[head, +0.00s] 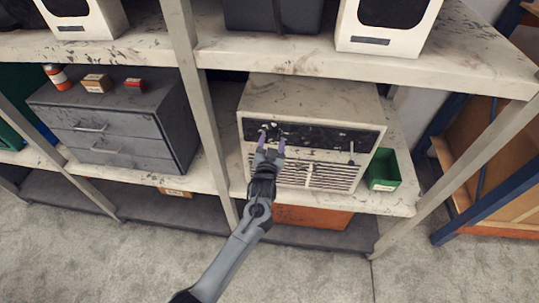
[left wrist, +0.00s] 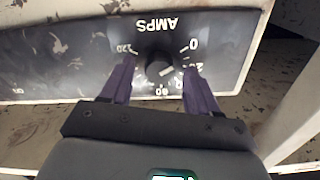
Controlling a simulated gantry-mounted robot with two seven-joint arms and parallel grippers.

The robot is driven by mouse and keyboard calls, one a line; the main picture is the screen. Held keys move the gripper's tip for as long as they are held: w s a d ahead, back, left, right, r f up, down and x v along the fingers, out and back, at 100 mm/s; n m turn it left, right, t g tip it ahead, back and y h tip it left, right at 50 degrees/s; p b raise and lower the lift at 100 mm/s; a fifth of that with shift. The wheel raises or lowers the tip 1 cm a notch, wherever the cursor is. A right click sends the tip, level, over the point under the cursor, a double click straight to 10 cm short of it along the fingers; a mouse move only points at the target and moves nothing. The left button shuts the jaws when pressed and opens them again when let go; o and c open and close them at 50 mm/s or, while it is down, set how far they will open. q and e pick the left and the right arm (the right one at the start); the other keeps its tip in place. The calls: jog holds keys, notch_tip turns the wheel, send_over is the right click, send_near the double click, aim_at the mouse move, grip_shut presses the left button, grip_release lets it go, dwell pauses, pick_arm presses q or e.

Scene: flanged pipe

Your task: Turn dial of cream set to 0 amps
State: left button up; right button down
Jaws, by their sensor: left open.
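The cream set (head: 314,108) stands on the middle shelf, with a black front panel (head: 330,137) above a slatted grille. In the left wrist view its dark round dial (left wrist: 157,66) sits under the word AMPS, which appears upside down. A 0 is at the dial's upper right and 120 at its upper left. A pale mark on the dial points right and slightly down, away from the 0. My left gripper (head: 271,137) is open at the panel, its purple fingers (left wrist: 119,80) on either side of the dial. I cannot tell whether they touch it. My right gripper is not in view.
A green bin (head: 384,170) stands right of the set. A grey drawer cabinet (head: 118,122) is at left, beyond a shelf post (head: 203,115). The upper shelf (head: 370,61) overhangs the set and holds more cream units. An orange box (head: 312,217) lies below.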

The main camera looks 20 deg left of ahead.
pick_arm(q)
jog(key=v, duration=1)
jog(key=shift+w, duration=0.1)
jog(key=s+a+f+m+g+h, duration=0.1)
jog(key=s+a+f+g, duration=0.3)
jog(key=s+f, duration=0.85)
jog(key=s+m+g+h, duration=0.1)
jog(key=s+g+h, duration=0.25)
jog(key=s, duration=0.85)
jog(key=s+d+r+g, duration=0.1)
jog(key=s+r+g, duration=0.4)
jog(key=s, duration=0.5)
notch_tip(320, 180, up, 19)
jog(key=g+p, duration=0.1)
jog(key=p, duration=1.9)
jog(key=shift+s, duration=0.4)
